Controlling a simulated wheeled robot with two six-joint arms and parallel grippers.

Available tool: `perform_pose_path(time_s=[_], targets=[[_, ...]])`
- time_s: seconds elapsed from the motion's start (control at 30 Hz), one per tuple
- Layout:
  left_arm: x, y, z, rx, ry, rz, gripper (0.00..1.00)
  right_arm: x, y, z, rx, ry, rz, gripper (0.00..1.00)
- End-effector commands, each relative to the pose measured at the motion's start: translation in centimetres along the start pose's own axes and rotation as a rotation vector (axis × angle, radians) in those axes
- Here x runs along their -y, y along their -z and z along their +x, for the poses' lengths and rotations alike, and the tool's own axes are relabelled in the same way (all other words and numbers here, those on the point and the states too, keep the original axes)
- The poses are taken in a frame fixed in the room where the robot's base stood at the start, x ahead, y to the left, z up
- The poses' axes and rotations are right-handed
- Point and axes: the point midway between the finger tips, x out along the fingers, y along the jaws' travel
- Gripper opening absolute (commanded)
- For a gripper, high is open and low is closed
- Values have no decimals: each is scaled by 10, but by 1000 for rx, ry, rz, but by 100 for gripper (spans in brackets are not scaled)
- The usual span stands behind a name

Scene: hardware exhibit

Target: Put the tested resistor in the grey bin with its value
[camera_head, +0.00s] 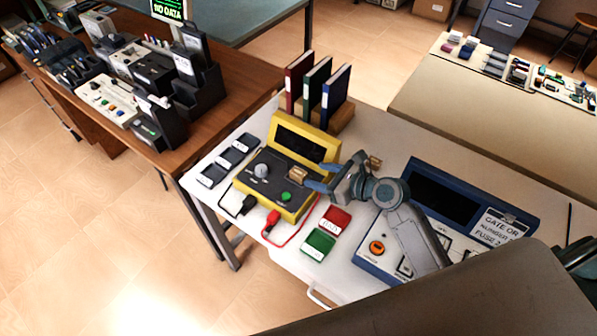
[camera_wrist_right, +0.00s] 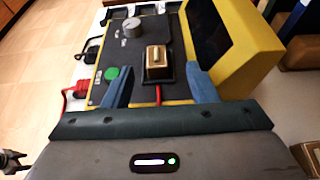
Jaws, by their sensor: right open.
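A tan block-shaped part (camera_head: 297,175), which looks like the resistor, sits on the dark panel of the yellow tester (camera_head: 316,146). It also shows in the right wrist view (camera_wrist_right: 157,60). My right gripper (camera_head: 315,178) is open, its blue fingers apart on the near side of the part. In the right wrist view the part shows between and beyond the fingertips (camera_wrist_right: 158,82), and no grip is visible. Several small dark grey bins (camera_head: 230,159) with white labels stand left of the tester; their values are too small to read.
A red bin (camera_head: 337,217) and a green bin (camera_head: 318,243) lie in front of the tester. A blue device (camera_head: 470,190) stands right, under my right arm. Another tan block (camera_head: 375,161) lies behind the gripper. Binders (camera_head: 335,88) stand at the back.

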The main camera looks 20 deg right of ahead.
Motion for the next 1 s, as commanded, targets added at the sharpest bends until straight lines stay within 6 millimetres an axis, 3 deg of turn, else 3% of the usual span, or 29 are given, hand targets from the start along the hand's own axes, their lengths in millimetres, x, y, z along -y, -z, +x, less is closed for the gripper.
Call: perform_pose_path(time_s=[0.23, 0.53, 0.83, 1.0], targets=[[0, 1, -5, -1, 0, 0, 61, -2, -1, 16, 0, 0, 2, 53], [0, 2, -16, -1, -2, 0, 61, -6, 2, 56, 0, 0, 1, 53], [0, 3, -16, -1, -1, -1, 61, -6, 4, 61, -1, 0, -2, 53], [0, 3, -16, -1, -1, -1, 61, -6, 4, 60, -1, 0, -1, 19]])
